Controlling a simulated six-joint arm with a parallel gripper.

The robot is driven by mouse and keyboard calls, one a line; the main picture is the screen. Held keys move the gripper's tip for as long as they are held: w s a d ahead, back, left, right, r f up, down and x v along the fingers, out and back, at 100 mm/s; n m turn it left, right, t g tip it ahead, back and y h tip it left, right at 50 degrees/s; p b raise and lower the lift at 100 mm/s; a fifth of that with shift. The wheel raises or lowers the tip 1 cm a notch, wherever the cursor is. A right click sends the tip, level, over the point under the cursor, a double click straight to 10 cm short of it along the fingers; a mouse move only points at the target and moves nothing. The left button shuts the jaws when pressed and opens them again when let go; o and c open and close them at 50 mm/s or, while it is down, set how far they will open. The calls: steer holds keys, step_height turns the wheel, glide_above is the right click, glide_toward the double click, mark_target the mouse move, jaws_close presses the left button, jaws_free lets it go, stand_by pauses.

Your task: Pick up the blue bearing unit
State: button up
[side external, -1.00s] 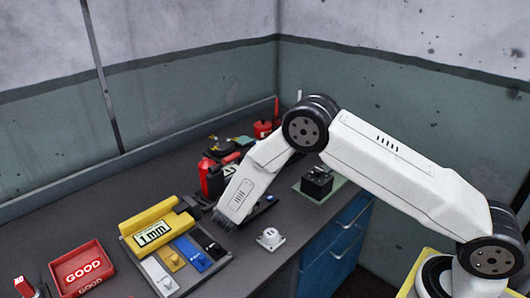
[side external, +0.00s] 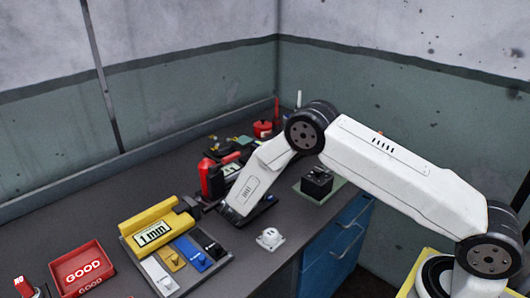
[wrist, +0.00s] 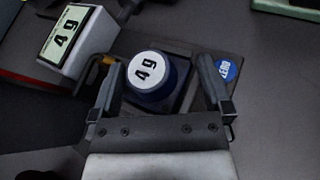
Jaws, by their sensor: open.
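The blue bearing unit (wrist: 165,86) shows in the wrist view as a dark blue round body with a white top marked "4 g". It sits on the dark plate of a scale (wrist: 188,52), whose white display (wrist: 75,38) also reads "4 g". My gripper (wrist: 160,66) is open, with one finger on each side of the unit and gaps visible. In the side view my gripper (side external: 232,220) is low over the scale (side external: 262,208), and my wrist hides the bearing unit.
A yellow gauge (side external: 155,235) reading "1 mm" stands left, with white, yellow, blue and black blocks in front. A red "GOOD" tray (side external: 82,268) is farther left. A white round part (side external: 270,238) lies near the front edge. A black block (side external: 317,182) stands right.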

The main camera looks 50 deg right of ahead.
jaws_close()
stand_by(0.3)
steer(key=shift+r, duration=0.1)
steer(key=shift+d+r, duration=0.1)
steer(key=shift+r, duration=0.7)
steer(key=s+a+r, duration=0.1)
steer(key=s+r, duration=1)
steer(key=s, duration=0.3)
steer(key=shift+a+r, duration=0.15)
